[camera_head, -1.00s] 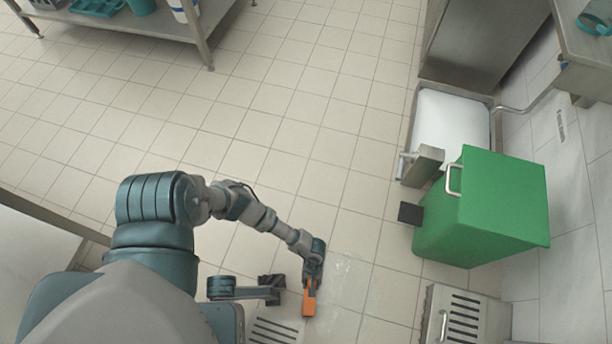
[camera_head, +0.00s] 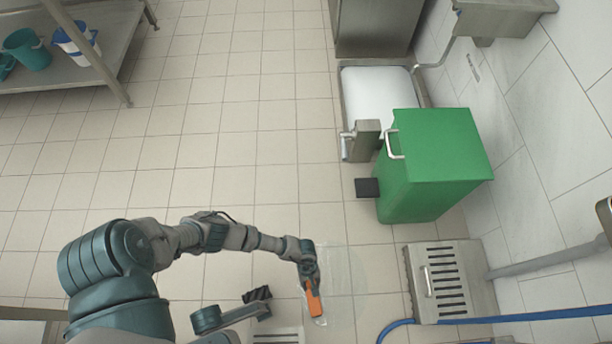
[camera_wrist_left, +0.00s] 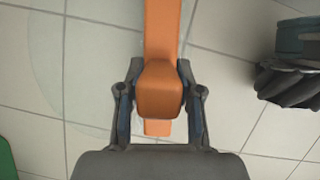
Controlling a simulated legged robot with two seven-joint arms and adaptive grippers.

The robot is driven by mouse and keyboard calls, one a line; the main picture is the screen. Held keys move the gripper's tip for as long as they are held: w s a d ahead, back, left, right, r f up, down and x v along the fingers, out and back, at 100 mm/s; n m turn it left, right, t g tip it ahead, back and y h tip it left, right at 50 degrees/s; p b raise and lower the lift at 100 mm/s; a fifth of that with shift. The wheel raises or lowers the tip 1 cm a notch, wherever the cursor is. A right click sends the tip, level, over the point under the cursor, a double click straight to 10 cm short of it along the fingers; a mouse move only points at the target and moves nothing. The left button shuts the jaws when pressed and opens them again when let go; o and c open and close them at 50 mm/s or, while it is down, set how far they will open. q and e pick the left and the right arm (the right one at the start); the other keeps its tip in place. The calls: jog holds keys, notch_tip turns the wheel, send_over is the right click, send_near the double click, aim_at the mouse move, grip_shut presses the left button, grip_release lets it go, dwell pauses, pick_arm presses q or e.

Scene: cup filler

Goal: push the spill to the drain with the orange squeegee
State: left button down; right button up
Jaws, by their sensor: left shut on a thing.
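My left gripper (camera_head: 309,280) is shut on the orange squeegee (camera_head: 314,303), low over the floor at the bottom centre of the head view. In the left wrist view the squeegee's orange handle (camera_wrist_left: 162,90) sits between the two fingers (camera_wrist_left: 160,100). The spill (camera_head: 345,265) is a faint clear film on the tiles beside and to the right of the squeegee. Its curved edge shows faintly in the left wrist view (camera_wrist_left: 45,65). A slotted floor grate (camera_head: 278,336), perhaps the drain, is partly cut off at the bottom. My right gripper is not in view.
A green bin (camera_head: 435,165) with a black pedal stands to the right. A slotted steel unit (camera_head: 450,282) and a blue hose (camera_head: 480,321) lie at lower right. A steel shelf (camera_head: 110,45) stands at upper left. The middle floor is clear.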

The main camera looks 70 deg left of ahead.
pick_arm(q)
jog(key=w+d, duration=0.3)
jog(key=w, duration=0.5)
jog(key=shift+w+d, duration=0.2)
jog(key=shift+w, duration=0.1)
dwell(0.5)
